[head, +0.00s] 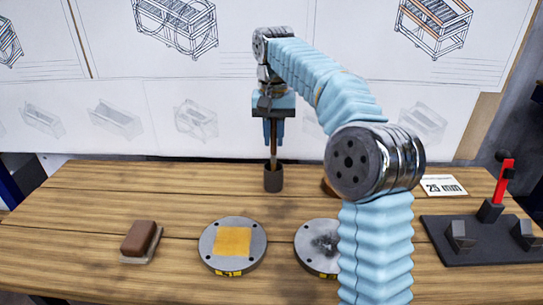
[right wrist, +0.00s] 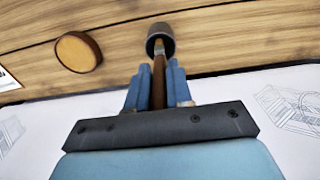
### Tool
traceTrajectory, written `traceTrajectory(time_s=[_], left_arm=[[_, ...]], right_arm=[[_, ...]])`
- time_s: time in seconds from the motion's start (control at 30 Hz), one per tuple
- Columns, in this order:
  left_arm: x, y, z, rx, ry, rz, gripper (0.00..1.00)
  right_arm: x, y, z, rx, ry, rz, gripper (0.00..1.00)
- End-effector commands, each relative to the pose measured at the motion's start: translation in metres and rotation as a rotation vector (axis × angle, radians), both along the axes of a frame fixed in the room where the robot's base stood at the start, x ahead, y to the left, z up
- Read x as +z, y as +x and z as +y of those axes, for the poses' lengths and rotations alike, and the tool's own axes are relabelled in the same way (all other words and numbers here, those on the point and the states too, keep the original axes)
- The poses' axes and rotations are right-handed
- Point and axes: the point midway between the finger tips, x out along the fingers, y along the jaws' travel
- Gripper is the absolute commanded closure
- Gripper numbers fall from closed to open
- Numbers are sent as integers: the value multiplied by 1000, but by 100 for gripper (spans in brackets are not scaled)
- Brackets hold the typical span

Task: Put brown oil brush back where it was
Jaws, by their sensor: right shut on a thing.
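The brown oil brush (head: 273,142) is held upright in my right gripper (head: 273,128), whose blue fingers are shut on its handle. The brush's lower end reaches into a small dark cup (head: 273,180) at the back of the table. The right wrist view shows the brown handle (right wrist: 158,85) between the blue fingers (right wrist: 157,92), with its far end at the mouth of the dark cup (right wrist: 160,38). How deep the brush sits is hidden. My left gripper is not in view.
On the wooden table (head: 180,190) are a brown block on a pad (head: 141,240), a disc with a yellow square (head: 232,246), a second disc (head: 315,248) partly behind my arm, and a dark fixture with a red lever (head: 480,240). A round brown-topped thing (right wrist: 77,52) is near the cup.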

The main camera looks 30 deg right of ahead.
Motion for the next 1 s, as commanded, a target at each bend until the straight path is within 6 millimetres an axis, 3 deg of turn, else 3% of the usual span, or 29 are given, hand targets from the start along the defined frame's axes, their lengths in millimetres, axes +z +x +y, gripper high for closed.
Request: traceTrajectory(time_s=[0.33, 0.7, 0.73, 0.8, 0.9, 1.0], left_arm=[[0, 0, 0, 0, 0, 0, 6], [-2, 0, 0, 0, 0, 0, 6], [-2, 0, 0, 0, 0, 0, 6], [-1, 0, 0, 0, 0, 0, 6], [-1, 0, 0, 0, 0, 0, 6], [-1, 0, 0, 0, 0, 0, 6]], right_arm=[[-46, 0, 0, 2, 1, -1, 100], [-52, 0, 0, 2, 1, -2, 100], [-52, 0, 0, 2, 1, -2, 78], [-51, 0, 0, 2, 1, -2, 67], [-51, 0, 0, 2, 1, -2, 54], [-51, 0, 0, 2, 1, -2, 54]])
